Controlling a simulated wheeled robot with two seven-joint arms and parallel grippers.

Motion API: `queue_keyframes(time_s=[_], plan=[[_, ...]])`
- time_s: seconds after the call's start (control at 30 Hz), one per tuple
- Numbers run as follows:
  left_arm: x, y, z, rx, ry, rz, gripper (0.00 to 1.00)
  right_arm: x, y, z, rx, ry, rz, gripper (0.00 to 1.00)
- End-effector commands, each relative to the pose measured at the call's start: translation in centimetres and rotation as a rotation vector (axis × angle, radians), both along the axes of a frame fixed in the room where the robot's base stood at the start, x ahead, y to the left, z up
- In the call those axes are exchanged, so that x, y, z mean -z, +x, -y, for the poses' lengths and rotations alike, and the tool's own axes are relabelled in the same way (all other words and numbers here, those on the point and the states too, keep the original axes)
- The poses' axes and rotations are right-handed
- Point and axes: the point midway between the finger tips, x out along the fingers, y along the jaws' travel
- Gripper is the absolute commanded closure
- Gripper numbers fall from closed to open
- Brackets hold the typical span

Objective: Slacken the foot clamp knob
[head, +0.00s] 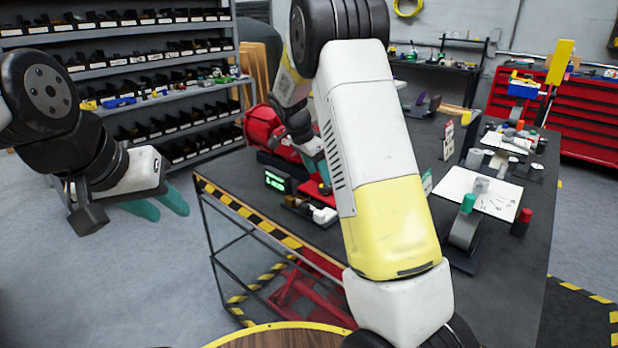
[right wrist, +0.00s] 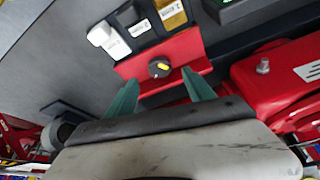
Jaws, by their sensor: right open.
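A round black knob (right wrist: 159,69) with a yellow mark sits on a flat red plate (right wrist: 190,46) in the right wrist view; it looks like the foot clamp knob. My right gripper (right wrist: 161,77) is open, its teal fingers on either side of the knob in the picture, with nothing between them. I cannot tell whether the fingers touch it. In the head view my right gripper (head: 318,168) is partly hidden by my own arm, near the red actuator (head: 262,126). My left gripper (head: 160,206) is open and empty, out over the floor left of the bench.
The dark bench (head: 232,186) has a striped edge. A green-lit display (head: 276,181) stands near its left edge. White and yellow labelled blocks (right wrist: 170,13) lie beside the red plate. The red body (right wrist: 275,80) is close right of my right fingers. Shelves (head: 150,75) stand behind.

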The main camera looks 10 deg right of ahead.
Motion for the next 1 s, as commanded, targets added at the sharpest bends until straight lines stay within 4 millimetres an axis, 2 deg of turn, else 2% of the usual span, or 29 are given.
queue_keyframes(time_s=[0.1, 0.3, 0.67, 0.9, 0.97, 1.0], plan=[[0.0, 0.0, 0.0, 0.000, 0.000, 0.000, 0.64, 2.0, 0.2, 0.8, 0.001, 0.000, -0.003, 0.38], [0.0, 0.0, 0.0, 0.000, 0.000, 0.000, 0.64, 4.1, 0.6, 1.6, 0.001, 0.001, -0.002, 0.38], [0.0, 0.0, 0.0, 0.000, 0.000, 0.000, 0.64, 4.7, 0.7, 1.7, -0.001, 0.002, -0.001, 0.38], [0.0, 0.0, 0.0, 0.000, 0.000, 0.000, 0.64, 4.7, 0.7, 1.7, -0.001, 0.002, -0.001, 0.85], [0.0, 0.0, 0.0, 0.000, 0.000, 0.000, 0.64, 4.6, 0.7, 1.7, -0.001, 0.002, -0.001, 0.97], [0.0, 0.0, 0.0, 0.000, 0.000, 0.000, 0.64, 4.6, 0.7, 1.7, -0.001, 0.002, 0.000, 1.00]])
